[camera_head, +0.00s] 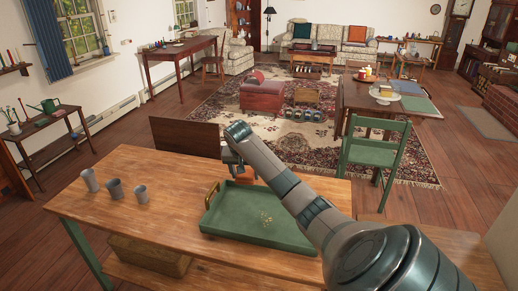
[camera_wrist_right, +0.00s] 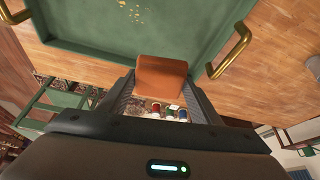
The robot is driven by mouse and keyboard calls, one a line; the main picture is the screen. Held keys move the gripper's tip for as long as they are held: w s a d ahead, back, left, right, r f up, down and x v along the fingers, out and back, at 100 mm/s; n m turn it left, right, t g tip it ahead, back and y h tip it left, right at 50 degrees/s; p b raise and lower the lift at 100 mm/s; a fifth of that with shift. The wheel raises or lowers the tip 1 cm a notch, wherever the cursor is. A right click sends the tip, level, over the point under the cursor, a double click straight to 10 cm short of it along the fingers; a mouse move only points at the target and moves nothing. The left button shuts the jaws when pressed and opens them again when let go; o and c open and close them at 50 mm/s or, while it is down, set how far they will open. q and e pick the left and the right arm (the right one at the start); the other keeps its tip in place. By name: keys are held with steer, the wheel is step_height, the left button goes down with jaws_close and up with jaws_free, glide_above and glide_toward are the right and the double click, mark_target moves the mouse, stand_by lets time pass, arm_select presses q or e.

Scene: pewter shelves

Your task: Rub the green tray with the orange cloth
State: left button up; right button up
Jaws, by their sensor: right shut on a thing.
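The green tray (camera_head: 228,222) lies on the wooden table, with yellowish crumbs (camera_head: 266,218) on its floor. Brass handles show in the wrist view, where the tray (camera_wrist_right: 190,45) fills the upper middle. My right gripper (camera_head: 238,170) is at the tray's far edge, its arm reaching across the tray's right part. It is shut on the orange cloth (camera_wrist_right: 162,76), which shows between the fingers in the wrist view. In the head view only a little of the cloth (camera_head: 245,175) shows. I cannot tell whether the cloth touches the tray. My left gripper is not in view.
Three grey cups (camera_head: 115,188) stand on the left of the wooden table (camera_head: 165,215). A green chair (camera_head: 375,155) stands beyond the right side. The tabletop between cups and tray is clear.

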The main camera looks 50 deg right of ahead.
steer(key=a+f, duration=0.2)
steer(key=a, duration=1.1)
steer(key=a+r+n+t+y, duration=0.1)
steer(key=a+r+n, duration=0.3)
steer(key=a, duration=0.7)
steer(key=a+r+n+t+y, duration=0.15)
steer(key=a+r, duration=0.45)
steer(key=a, duration=0.6)
steer(key=s+a+r+n+y, duration=0.1)
steer(key=s+a+r+n, duration=0.3)
steer(key=a, duration=0.5)
steer(key=s+n, duration=0.2)
steer(key=shift+s+a+y, duration=0.25)
steer(key=shift+s+y, duration=0.05)
steer(key=shift+y, duration=0.05)
steer(key=shift+d+g, duration=0.15)
steer(key=shift+g, duration=0.1)
